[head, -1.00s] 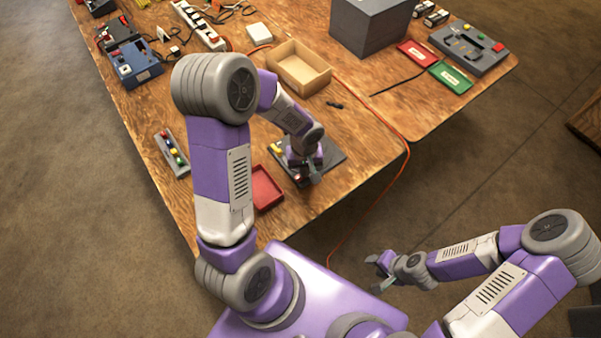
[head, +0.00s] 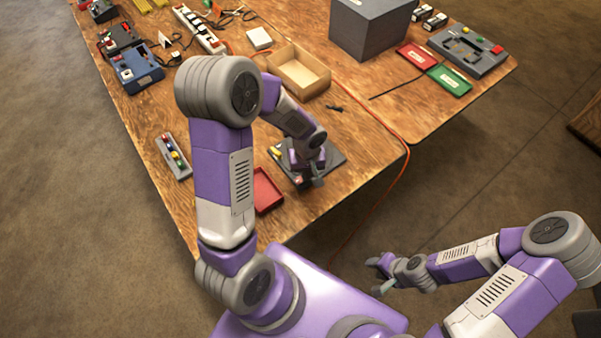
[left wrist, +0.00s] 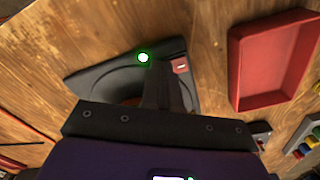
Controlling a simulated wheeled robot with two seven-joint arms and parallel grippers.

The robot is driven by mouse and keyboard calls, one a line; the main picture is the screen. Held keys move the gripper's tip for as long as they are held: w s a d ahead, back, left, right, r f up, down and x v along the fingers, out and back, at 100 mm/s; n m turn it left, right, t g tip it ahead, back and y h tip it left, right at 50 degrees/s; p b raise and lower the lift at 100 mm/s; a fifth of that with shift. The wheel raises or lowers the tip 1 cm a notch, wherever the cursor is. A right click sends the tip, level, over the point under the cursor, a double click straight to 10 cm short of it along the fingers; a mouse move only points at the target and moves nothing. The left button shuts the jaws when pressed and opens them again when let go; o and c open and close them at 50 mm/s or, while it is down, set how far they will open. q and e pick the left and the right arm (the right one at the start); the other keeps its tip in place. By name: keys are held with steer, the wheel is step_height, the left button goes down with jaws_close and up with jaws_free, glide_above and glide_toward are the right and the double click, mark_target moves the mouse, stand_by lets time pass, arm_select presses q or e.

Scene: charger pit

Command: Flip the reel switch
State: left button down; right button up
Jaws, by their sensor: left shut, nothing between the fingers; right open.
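The reel unit is a dark, flat base (head: 335,157) near the table's front edge in the head view, with a yellow part at its left. In the left wrist view its dark base (left wrist: 100,76) carries a glowing green lamp (left wrist: 143,57) and a small red switch (left wrist: 180,65) with a white mark. My left gripper (head: 318,181) is over the unit, shut and empty. Its fingers (left wrist: 168,90) reach close beside the red switch in the wrist view; I cannot tell whether they touch it. The gripper hides part of the unit. My right gripper (head: 380,275) is open, off the table.
A red tray (head: 267,190) lies just left of the unit. A grey strip with coloured buttons (head: 174,156) is further left. An open cardboard box (head: 298,72) stands behind. An orange cable (head: 385,118) runs across the table on the right and over its edge.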

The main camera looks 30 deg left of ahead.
arm_select(q)
steer(key=shift+d+f, duration=0.15)
steer(key=shift+f, duration=1.7)
arm_select(e)
steer(key=shift+f, duration=1.9)
arm_select(q)
steer(key=shift+r, duration=0.15)
arm_select(e)
steer(key=shift+r, duration=0.1)
arm_select(q)
steer(key=shift+a+r+p, duration=0.25)
steer(key=shift+r+p, duration=0.35)
steer(key=shift+r, duration=0.1)
steer(key=shift+a+r+p, duration=0.2)
steer(key=shift+r+p, duration=0.35)
steer(key=shift+r, duration=0.15)
steer(key=shift+a+r+p, duration=0.25)
steer(key=shift+r+p, duration=0.35)
steer(key=shift+r, duration=0.1)
steer(key=shift+s+r+p, duration=0.15)
steer(key=shift+r+p, duration=0.55)
steer(key=shift+r, duration=0.35)
steer(key=shift+a, duration=0.1)
arm_select(e)
step_height(320, 180, up, 5)
steer(key=shift+s+d+r, duration=0.1)
steer(key=shift+d, duration=0.05)
arm_select(q)
steer(key=shift+w, duration=0.2)
